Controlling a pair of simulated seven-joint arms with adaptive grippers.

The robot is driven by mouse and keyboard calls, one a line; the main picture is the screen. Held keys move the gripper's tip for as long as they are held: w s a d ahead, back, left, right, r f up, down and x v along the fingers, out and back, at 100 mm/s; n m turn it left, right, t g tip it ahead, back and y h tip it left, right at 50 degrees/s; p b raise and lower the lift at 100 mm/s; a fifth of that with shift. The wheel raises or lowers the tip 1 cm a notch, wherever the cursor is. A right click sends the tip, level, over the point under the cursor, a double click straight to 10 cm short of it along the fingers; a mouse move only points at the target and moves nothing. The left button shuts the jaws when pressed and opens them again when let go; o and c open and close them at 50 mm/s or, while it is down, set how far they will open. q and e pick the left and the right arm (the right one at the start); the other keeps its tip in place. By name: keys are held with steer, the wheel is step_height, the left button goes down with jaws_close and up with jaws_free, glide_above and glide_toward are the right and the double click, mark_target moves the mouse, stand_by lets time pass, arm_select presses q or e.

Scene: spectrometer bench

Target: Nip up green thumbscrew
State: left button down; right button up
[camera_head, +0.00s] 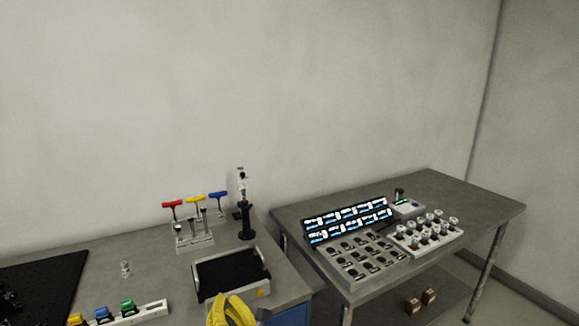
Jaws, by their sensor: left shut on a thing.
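A green knob (127,304), which looks like the green thumbscrew, sits at the lower left on a pale rail (155,309), to the right of a blue knob (102,313) and a yellow knob (75,320). No gripper covers the green knob. Small dark parts (10,300) at the lower left edge, over the black board (50,281), may be my left gripper. They are too small and too cut off to show the fingers or what is between them. My right gripper is not in view.
A small clear piece (126,269) stands behind the rail. A T-handle stand (193,244), a black upright device (246,225) and a dark-floored tray (198,292) are farther right. A yellow curved thing (232,311) shows in front. The right table (455,196) holds lit displays (349,219).

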arm_select(q)
steer(key=shift+f, duration=0.3)
stand_by(0.5)
steer(key=shift+w+d, duration=0.1)
steer(key=shift+d+r, duration=0.2)
steer(key=shift+r, duration=0.15)
steer(key=shift+v, duration=2.9)
steer(key=shift+r, duration=0.1)
